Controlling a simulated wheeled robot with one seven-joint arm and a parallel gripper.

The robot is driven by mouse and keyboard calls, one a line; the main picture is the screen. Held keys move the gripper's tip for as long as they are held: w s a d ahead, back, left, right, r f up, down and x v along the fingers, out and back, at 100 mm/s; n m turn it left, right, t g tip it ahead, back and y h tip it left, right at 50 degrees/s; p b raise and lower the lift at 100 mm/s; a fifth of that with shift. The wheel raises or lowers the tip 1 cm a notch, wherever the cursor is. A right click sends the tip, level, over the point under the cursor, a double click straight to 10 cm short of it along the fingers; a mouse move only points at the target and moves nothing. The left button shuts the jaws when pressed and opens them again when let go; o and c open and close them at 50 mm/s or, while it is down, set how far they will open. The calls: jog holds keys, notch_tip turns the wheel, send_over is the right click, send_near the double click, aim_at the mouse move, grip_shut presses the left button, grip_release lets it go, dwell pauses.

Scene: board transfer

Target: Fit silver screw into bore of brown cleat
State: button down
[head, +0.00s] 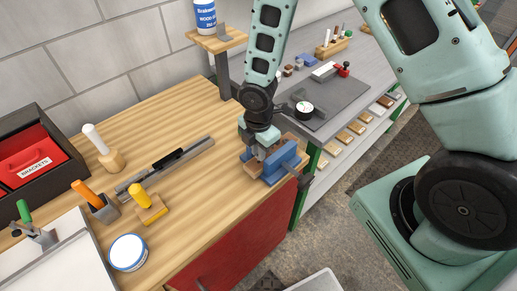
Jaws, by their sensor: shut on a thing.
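My gripper (260,153) points down at the blue vise at the table's right edge. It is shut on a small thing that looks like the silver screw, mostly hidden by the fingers. The blue vise (284,165) has brown wood beside its jaws. A brown piece (289,138) shows behind the gripper and seems to be the cleat. Its bore is hidden, and I cannot tell whether the screw touches it.
The wooden table (195,200) holds a grey rail (150,180), a yellow-handled tool (140,194), an orange-handled tool (86,193), a white round tin (128,252) and a black box (30,150). A grey bench (352,110) stands behind to the right.

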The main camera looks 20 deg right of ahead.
jog(key=shift+f+b, duration=0.95)
jog(key=shift+f, duration=0.25)
jog(key=c, duration=1.3)
grip_release()
jog(key=shift+r, duration=0.1)
jog(key=shift+w+r, duration=0.25)
jog(key=shift+r, duration=0.25)
jog(key=r, duration=1.6)
jog(key=shift+s+r, duration=0.2)
jog(key=shift+s, duration=0.15)
